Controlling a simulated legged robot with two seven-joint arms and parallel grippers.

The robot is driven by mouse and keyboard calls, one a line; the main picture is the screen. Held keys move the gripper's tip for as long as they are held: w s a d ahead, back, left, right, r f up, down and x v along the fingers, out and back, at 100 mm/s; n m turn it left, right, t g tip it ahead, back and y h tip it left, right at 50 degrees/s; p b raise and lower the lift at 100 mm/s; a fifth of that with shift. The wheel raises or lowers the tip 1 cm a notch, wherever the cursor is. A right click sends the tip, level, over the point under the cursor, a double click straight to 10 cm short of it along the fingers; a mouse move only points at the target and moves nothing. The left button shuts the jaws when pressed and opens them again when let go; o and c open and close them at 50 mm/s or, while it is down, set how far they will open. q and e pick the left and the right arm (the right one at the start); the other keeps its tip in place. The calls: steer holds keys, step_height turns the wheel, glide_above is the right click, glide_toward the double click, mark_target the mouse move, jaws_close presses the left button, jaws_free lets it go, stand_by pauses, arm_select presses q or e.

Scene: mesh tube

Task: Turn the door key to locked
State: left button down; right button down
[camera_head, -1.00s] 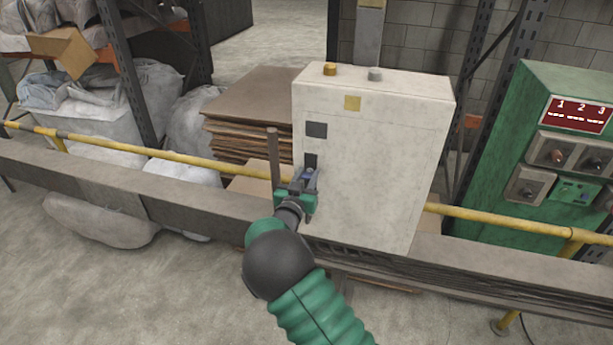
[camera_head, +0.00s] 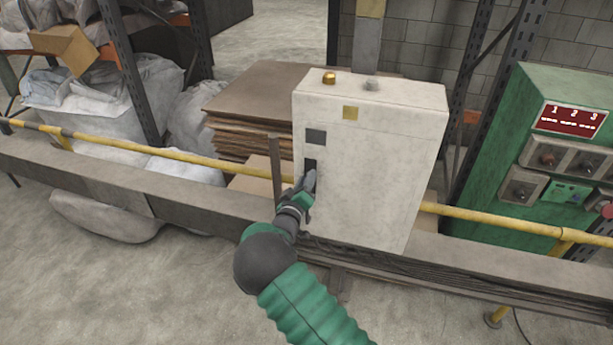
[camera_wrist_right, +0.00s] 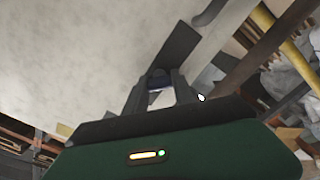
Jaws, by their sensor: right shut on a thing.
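My right gripper (camera_head: 309,182) is at this plate. In the right wrist view, its two fingers (camera_wrist_right: 160,88) are close together at a small dark bluish piece, which looks like the key (camera_wrist_right: 158,82), in front of the dark plate (camera_wrist_right: 178,50). The gripper is shut on it. In the head view the fingers hide the key, so its exact angle cannot be told. My left gripper is not in view.
A dark upright post (camera_head: 276,172) stands just left of my gripper. A green control cabinet (camera_head: 545,140) is at the right. Stacked cardboard (camera_head: 250,110) is behind.

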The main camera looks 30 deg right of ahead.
steer(key=n, duration=0.2)
steer(key=n+p, duration=0.1)
steer(key=n, duration=0.1)
steer(key=shift+w+a+r+n, duration=0.1)
steer(key=shift+w+n, duration=0.05)
steer(key=shift+n, duration=0.15)
steer(key=shift+n+p, duration=0.65)
steer(key=shift+n, duration=1.35)
steer(key=c, duration=1.3)
jaws_free()
steer(key=shift+f, duration=0.2)
steer(key=shift+o, duration=1.3)
steer(key=shift+w+f, duration=0.15)
